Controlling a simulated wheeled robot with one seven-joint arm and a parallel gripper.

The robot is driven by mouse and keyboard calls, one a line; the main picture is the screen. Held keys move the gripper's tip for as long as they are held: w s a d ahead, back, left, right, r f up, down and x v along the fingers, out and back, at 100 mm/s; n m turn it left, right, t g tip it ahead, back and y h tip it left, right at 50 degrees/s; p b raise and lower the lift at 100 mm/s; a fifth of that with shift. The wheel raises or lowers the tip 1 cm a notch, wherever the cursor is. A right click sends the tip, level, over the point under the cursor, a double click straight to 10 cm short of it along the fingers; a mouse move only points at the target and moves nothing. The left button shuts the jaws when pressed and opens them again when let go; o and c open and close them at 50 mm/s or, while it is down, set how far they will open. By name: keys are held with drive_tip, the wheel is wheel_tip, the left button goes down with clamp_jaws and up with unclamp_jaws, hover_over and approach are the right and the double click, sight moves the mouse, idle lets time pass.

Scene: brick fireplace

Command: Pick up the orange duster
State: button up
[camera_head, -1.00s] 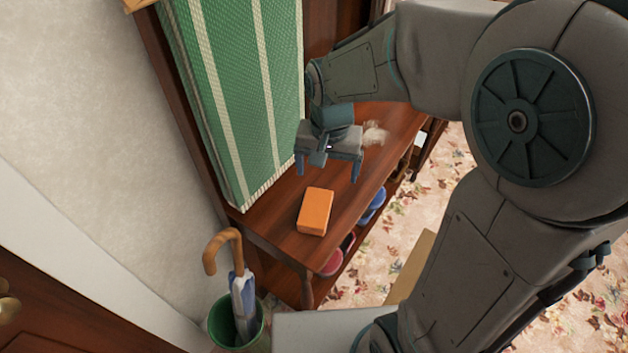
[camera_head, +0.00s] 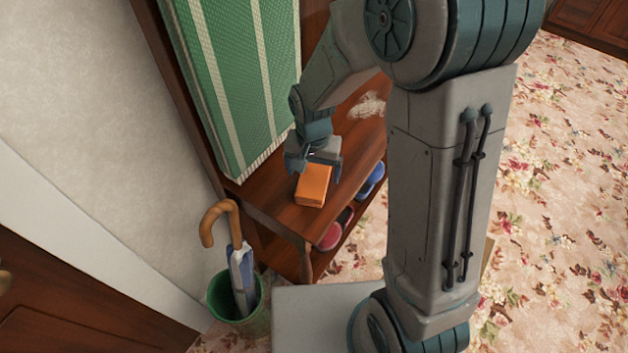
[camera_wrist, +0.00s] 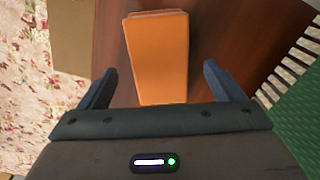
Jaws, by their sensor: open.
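The orange duster (camera_head: 313,187) is a block lying on the wooden bench (camera_head: 268,207), near its front end. My gripper (camera_head: 316,168) is open and empty, just above and behind the duster in the head view, and hides a little of its far end. In the wrist view the duster (camera_wrist: 157,58) lies ahead of the open fingers (camera_wrist: 160,88), roughly centred between them. Its near end reaches between the fingertips. I see no finger touching it.
A green striped backrest (camera_head: 235,80) stands along the bench's left side. A green bin (camera_head: 236,298) with an umbrella (camera_head: 241,272) stands in front of the bench. Shoes (camera_head: 331,236) sit on the shelf below. A pale dusty patch (camera_head: 368,104) lies farther back on the bench.

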sight(314, 178)
drive_tip(key=f, duration=0.4)
drive_tip(key=shift+w+d, duration=0.1)
drive_tip(key=shift+w, duration=0.15)
drive_tip(key=c, duration=1.2)
drive_tip(key=shift+o, duration=0.2)
drive_tip(key=shift+r, duration=0.15)
wheel_tip(314, 178, up, 4)
drive_tip(key=shift+w+f, duration=0.1)
drive_tip(key=shift+f, duration=0.05)
drive_tip(key=w+d+r, duration=0.4)
drive_tip(key=d+r, duration=0.3)
drive_tip(key=d, duration=0.4)
